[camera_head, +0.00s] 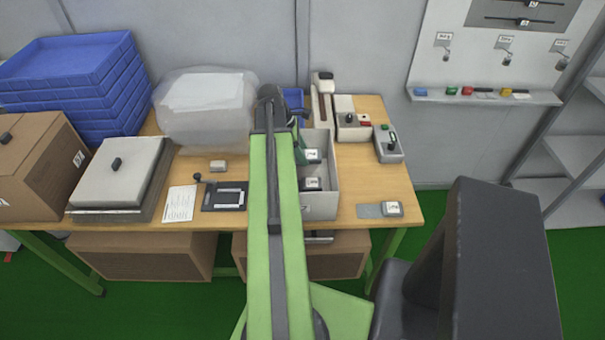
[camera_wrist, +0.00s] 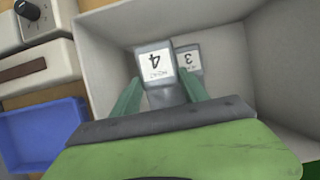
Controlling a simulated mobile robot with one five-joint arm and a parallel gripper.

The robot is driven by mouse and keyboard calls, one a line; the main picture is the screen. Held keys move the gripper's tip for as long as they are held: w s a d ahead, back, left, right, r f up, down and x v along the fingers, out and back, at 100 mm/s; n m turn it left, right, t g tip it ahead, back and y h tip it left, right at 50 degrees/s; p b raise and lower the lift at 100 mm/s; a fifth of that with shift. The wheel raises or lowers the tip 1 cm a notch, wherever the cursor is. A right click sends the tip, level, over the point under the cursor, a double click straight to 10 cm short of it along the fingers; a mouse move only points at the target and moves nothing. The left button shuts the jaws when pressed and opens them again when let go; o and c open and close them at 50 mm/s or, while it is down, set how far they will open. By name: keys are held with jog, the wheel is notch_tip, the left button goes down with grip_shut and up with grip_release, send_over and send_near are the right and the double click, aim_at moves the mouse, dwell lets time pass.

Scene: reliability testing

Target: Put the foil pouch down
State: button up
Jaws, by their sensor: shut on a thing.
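My gripper (camera_wrist: 161,84) is shut on a grey foil pouch (camera_wrist: 155,63) with a white label marked 4. In the wrist view, one teal finger is on each side of it. The pouch is within the walls of an open light-grey box (camera_head: 321,205); I cannot tell whether it touches the floor. A second grey pouch (camera_wrist: 188,60), marked 3, is in the box close beside it. In the head view, my arm partly hides the box, and the held pouch (camera_head: 313,156) shows just right of it.
A similar labelled pouch (camera_head: 393,209) lies at the table's front right. Grey devices (camera_head: 351,122) and a blue bin (camera_wrist: 42,132) stand next to the box.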

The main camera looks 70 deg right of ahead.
jog(key=shift+f+b, duration=2.35)
jog(key=shift+f, duration=0.5)
jog(key=o, duration=1.3)
jog(key=shift+o, duration=0.2)
jog(key=shift+r+p, duration=0.55)
jog(key=shift+p, duration=0.05)
jog(key=p+v, duration=1.1)
jog(key=v, duration=0.1)
jog(key=shift+s, duration=0.2)
jog(key=shift+w+r, duration=0.1)
jog(key=shift+w, duration=0.05)
